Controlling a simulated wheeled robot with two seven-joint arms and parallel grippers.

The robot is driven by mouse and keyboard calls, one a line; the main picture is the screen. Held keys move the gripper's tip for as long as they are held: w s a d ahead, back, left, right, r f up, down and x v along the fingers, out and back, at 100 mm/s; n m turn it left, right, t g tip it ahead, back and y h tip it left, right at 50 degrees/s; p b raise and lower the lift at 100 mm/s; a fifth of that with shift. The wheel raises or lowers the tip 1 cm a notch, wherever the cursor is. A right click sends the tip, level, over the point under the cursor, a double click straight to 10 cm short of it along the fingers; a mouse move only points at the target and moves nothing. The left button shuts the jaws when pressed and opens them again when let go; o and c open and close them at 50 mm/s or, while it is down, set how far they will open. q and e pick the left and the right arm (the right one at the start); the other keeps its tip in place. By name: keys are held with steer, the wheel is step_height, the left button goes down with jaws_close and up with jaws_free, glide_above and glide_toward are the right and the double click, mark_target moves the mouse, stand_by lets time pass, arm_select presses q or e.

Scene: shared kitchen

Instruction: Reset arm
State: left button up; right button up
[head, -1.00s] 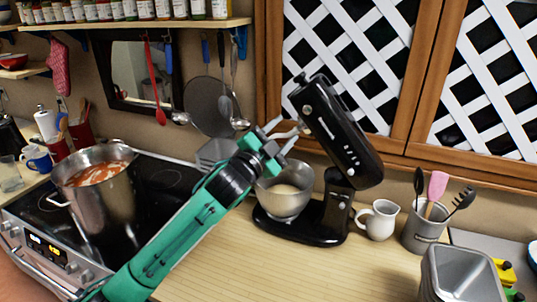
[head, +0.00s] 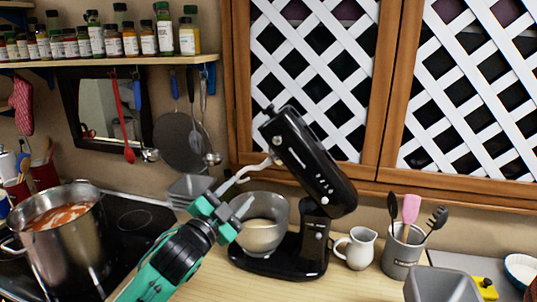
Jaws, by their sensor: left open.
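My left gripper (head: 237,212) is open and empty, with its teal arm coming up from the lower left. Its fingertips are in front of the left side of the mixer's metal bowl (head: 268,222); I cannot tell whether they touch it. The black stand mixer (head: 313,170) has its head tilted up, with a pale hook under it. The bowl on its base holds something pale. My right gripper is not in view.
A steel pot (head: 72,260) of red sauce stands on the black stove at the left. A white jug (head: 358,249), a grey utensil crock (head: 402,254) and a grey metal tin (head: 440,285) stand to the right. Wooden counter is bare in front of the mixer.

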arm_select(q)
steer(key=s+a+f+n+g+y, duration=0.25)
steer(key=s+f, duration=0.25)
steer(key=f, duration=0.3)
steer(key=s+a+f+n+g+y, duration=0.1)
steer(key=s+f+n+g+y, duration=0.15)
steer(key=s+f, duration=0.45)
steer(key=s+a+f+n+g+y, duration=0.1)
steer(key=s+a+f+n+g, duration=0.15)
steer(key=f, duration=0.75)
steer(key=s+a+f+n+g+y, duration=0.15)
steer(key=s+f, duration=0.25)
steer(key=s, duration=0.4)
steer(key=s+a+f+n+g, duration=0.2)
steer(key=s+f+g, duration=0.15)
steer(key=s, duration=0.35)
steer(key=s+a+f+n+g+y, duration=0.15)
steer(key=s+f, duration=0.25)
steer(key=s, duration=0.4)
step_height(320, 180, down, 32)
steer(key=f+g, duration=0.1)
steer(key=g, duration=0.1)
steer(key=s+a+f+g+b, duration=0.1)
steer(key=s+a+f, duration=0.2)
steer(key=s+f, duration=1.5)
steer(key=shift+s+a+f+m+h, duration=0.15)
steer(key=shift+s+f+m+h, duration=0.2)
steer(key=shift+s, duration=0.3)
